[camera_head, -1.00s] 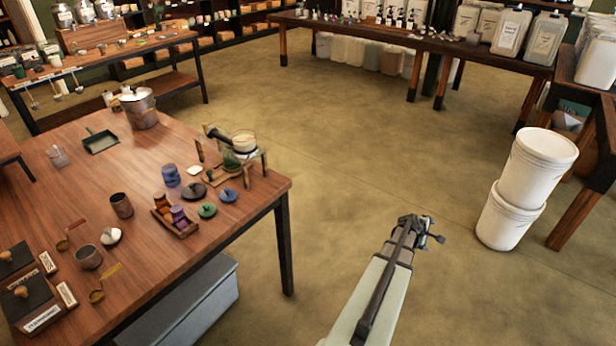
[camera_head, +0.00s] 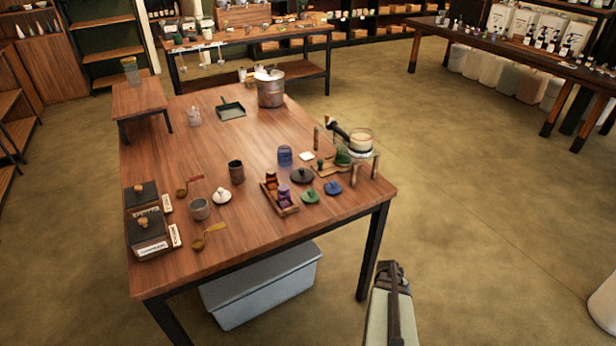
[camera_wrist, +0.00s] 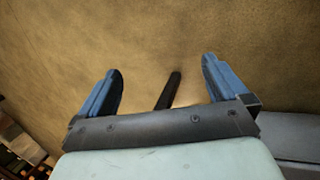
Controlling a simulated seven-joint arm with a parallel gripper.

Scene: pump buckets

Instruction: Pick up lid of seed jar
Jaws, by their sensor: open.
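Several small knobbed lids lie on the wooden table: a black lid (camera_head: 302,175), a green lid (camera_head: 311,196) and a blue lid (camera_head: 333,188). A blue jar (camera_head: 285,156) and a small rack with purple and brown jars (camera_head: 279,197) stand beside them. A white knobbed lid or pot (camera_head: 222,196) sits further left. I cannot tell which lid belongs to the seed jar. In the head view my arm's end is beyond the table's front right corner, clear of the lids.
The wooden table (camera_head: 220,240) has a metal pot (camera_head: 271,89), a dustpan (camera_head: 231,108), cups, scoops and two lidded boxes. A stand with a glass bowl (camera_head: 360,142) is at its right edge. A grey bin (camera_head: 262,286) sits below.

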